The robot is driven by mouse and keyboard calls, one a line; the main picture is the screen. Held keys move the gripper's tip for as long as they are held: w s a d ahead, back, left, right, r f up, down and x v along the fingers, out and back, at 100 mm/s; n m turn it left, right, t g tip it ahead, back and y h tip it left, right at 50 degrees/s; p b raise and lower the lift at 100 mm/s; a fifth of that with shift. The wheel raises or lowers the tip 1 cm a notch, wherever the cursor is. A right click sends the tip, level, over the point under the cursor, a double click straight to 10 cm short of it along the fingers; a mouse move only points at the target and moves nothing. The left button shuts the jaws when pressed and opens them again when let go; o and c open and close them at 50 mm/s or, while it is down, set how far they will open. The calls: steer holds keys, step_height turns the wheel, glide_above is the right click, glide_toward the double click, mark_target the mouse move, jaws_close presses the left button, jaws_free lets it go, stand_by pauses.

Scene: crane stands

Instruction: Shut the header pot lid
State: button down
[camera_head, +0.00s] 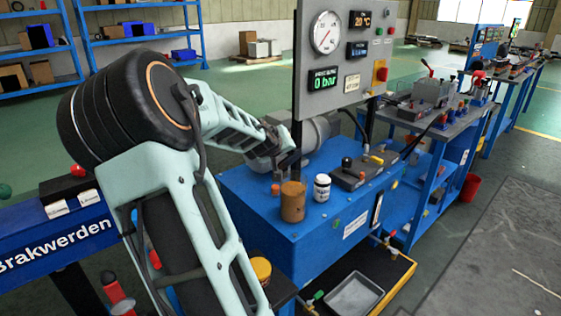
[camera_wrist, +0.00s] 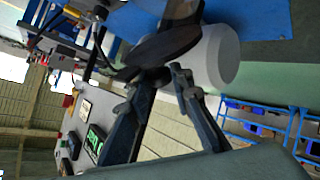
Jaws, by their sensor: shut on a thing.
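The exact hold is dark and partly hidden.
A gauge panel (camera_head: 341,60) reading 0 bar stands above the bench (camera_head: 300,235). A brown jar (camera_head: 293,202), a white bottle (camera_head: 322,188) and a lever block (camera_head: 362,172) stand on the bench. A grey tray (camera_head: 354,295) sits low in front. The floor at right is clear.

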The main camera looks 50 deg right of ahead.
steer(key=s+b, duration=0.1)
steer(key=s+f+m+t+b, duration=0.1)
steer(key=b, duration=0.1)
steer(key=s+f+t+b, duration=0.1)
steer(key=b, duration=0.1)
steer(key=shift+a+f+m+h, duration=0.1)
steer(key=shift+a+m+h, duration=0.15)
steer(key=shift+m+h, duration=0.15)
steer(key=shift+s+a+f+b, duration=0.15)
steer(key=shift+s+f+b, duration=0.7)
steer(key=shift+f, duration=0.3)
steer(key=shift+s+a+f+b, duration=0.1)
steer(key=shift+s+f+b, duration=0.75)
steer(key=shift+f, duration=0.25)
steer(key=shift+s+f, duration=0.1)
steer(key=c, duration=1.7)
jaws_free()
glide_toward(291, 158)
steer(key=shift+s+a+f, duration=0.45)
steer(key=shift+s+f, duration=0.05)
steer(key=shift+s, duration=0.4)
steer(key=shift+s+a+f, duration=0.45)
steer(key=shift+s, duration=0.4)
steer(key=shift+s+a+f, duration=0.4)
steer(key=shift+s+f, duration=0.1)
steer(key=shift+s, duration=0.4)
